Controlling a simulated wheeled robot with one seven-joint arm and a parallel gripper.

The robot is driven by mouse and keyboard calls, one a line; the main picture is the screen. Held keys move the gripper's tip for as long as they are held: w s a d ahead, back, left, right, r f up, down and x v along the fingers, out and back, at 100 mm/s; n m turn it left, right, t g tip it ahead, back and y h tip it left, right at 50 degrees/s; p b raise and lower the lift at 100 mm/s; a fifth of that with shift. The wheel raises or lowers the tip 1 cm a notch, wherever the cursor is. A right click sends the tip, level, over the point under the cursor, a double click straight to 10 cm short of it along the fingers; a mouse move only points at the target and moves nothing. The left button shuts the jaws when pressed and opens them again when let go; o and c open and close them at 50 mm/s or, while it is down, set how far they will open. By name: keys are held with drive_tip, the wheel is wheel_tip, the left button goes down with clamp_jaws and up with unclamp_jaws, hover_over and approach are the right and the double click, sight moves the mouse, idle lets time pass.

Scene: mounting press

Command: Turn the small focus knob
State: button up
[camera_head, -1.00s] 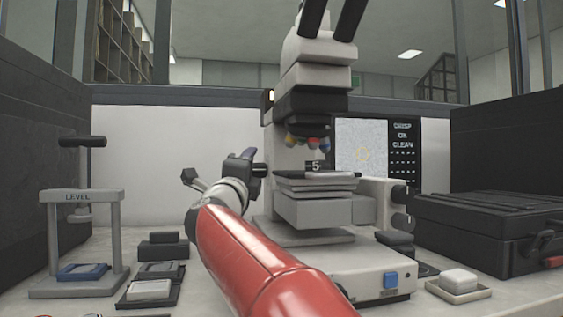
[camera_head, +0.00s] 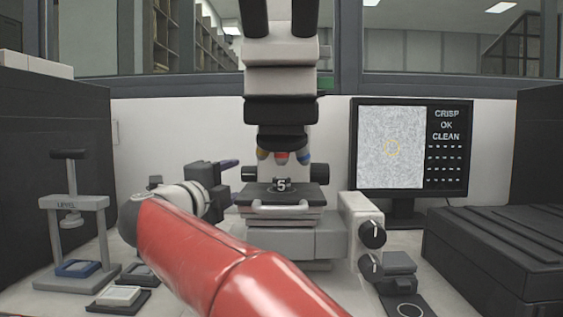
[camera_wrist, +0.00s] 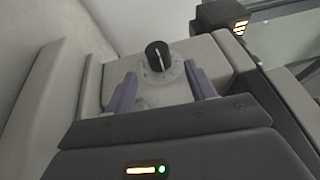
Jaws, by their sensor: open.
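The microscope (camera_head: 283,82) stands centre in the head view. Plain black cylinders flank the column behind the stage (camera_head: 282,199). My gripper (camera_head: 232,182) is open and empty, left of the stage. In the wrist view its purple fingers (camera_wrist: 160,76) are apart, with a black knob (camera_wrist: 157,56) with a white pointer line ahead between them, apparently untouched. I cannot tell which head-view knob this is.
A monitor (camera_head: 391,147) reading "CRISP OK CLEAN" stands behind right. A black case (camera_head: 500,250) is at right. A grey press marked LEVEL (camera_head: 73,204) and a small tray (camera_head: 117,299) are at left. A pale housing wall (camera_wrist: 75,60) lies left of the wrist-view knob.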

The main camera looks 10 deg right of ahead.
sight(244, 177)
drive_tip(key=shift+w+d, duration=0.15)
drive_tip(key=shift+w, duration=0.05)
drive_tip(key=p+x, duration=0.1)
drive_tip(key=x, duration=0.6)
drive_tip(key=shift+f, duration=0.1)
drive_tip(key=shift+c, duration=0.2)
drive_tip(key=c, duration=0.9)
drive_tip(key=shift+f+b, duration=0.3)
drive_tip(key=shift+b, duration=0.7)
drive_tip(key=shift+r+t+h+b, duration=0.25)
drive_tip(key=shift+t+h+b, duration=0.05)
drive_tip(key=shift+t, duration=0.2)
